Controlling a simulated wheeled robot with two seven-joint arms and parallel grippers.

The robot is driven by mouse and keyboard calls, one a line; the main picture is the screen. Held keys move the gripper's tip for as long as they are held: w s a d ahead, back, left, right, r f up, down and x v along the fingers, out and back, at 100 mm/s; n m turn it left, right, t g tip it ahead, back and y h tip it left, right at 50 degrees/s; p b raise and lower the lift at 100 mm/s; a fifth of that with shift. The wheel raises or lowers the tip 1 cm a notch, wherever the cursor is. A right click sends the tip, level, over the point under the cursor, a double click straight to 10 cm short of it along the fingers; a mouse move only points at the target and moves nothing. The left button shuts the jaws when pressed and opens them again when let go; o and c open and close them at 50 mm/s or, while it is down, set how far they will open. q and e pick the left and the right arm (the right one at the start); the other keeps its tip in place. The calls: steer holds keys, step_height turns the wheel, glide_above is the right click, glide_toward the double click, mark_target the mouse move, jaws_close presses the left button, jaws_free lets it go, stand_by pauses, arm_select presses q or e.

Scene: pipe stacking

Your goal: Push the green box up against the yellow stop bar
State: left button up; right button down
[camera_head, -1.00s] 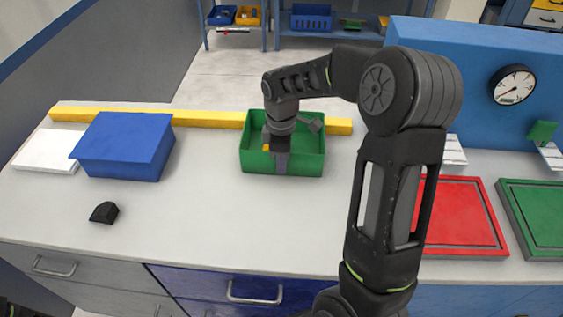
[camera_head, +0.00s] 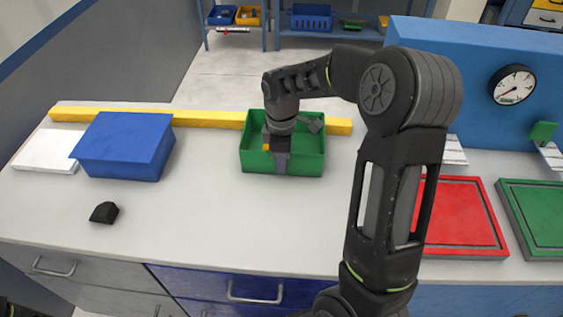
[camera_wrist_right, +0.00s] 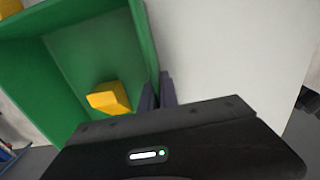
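The green box (camera_head: 309,163) is an open bin on the worktop in the head view. The long yellow stop bar (camera_head: 208,119) runs behind it, showing at both sides. The box's back wall hides the bar there, so I cannot tell whether they touch. A small yellow block lies inside the box, clearer in the right wrist view (camera_wrist_right: 110,97). My right gripper (camera_head: 281,161) is at the middle of the box's near wall. In the right wrist view its two fingers (camera_wrist_right: 157,93) are close together with the green wall between them.
A blue box (camera_head: 125,148) stands left of the green box, near the bar. A red tray (camera_head: 458,218) and a green tray (camera_head: 540,215) are at right. The front middle worktop is clear.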

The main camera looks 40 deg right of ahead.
steer(key=c, duration=1.5)
jaws_free()
steer(key=shift+c, duration=0.2)
steer(key=shift+r, duration=0.1)
steer(key=shift+r, duration=3.85)
